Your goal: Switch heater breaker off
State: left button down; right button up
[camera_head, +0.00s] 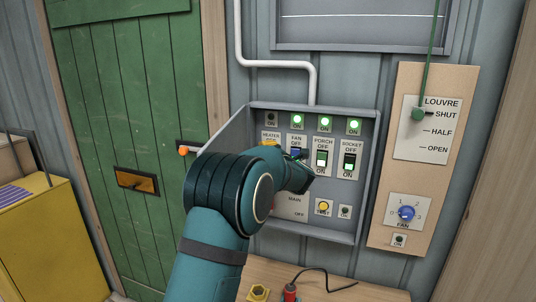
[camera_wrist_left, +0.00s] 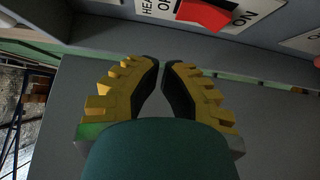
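The breaker box (camera_head: 365,200) is on the wall in the head view. The HEATER label (camera_head: 271,135) is at the left of the breaker row, and its switch is largely hidden by my arm and a small yellow patch. A red rocker switch (camera_wrist_left: 205,13) shows at the top of the left wrist view, with partly cut-off lettering and "ON" beside it. My left gripper (camera_wrist_left: 161,64) has yellow fingers with black pads. Its tips are almost together, with nothing visible between them, below the red rocker in that view. Contact cannot be told. My right gripper is not in view.
The FAN (camera_head: 295,153), PORCH (camera_head: 321,159) and SOCKET (camera_head: 349,162) switches stand to the right. The lamp above HEATER (camera_head: 271,119) is dark; the others are green. A louvre and fan board (camera_head: 385,180) is further right. A green door (camera_head: 130,90) is left.

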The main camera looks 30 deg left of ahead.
pick_arm(q)
jog(key=b+v, duration=0.1)
jog(key=v, duration=0.7)
jog(key=shift+d+r, duration=0.3)
jog(key=shift+r, duration=0.1)
